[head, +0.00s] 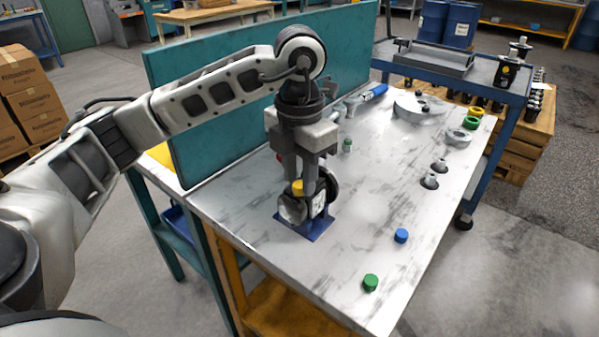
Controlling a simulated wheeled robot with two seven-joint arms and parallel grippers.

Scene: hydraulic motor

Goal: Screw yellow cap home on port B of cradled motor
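The motor (292,209) is a dark and silver round body with a pale label, held in a blue cradle (318,228) on the metal-topped bench. The yellow cap (298,187) is at the top of the motor, between the fingertips of my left gripper (299,183). The gripper points straight down from above and its fingers look closed on the cap's sides. The port under the cap is hidden, so I cannot tell how deep the cap sits. My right gripper is out of view.
A green cap (370,283) and a blue cap (401,236) stand on the bench's near right part. Dark-topped grey fittings (430,181), a round grey plate (420,106) and a blue-handled tool (373,93) lie farther back. A teal panel (225,120) runs along the left edge.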

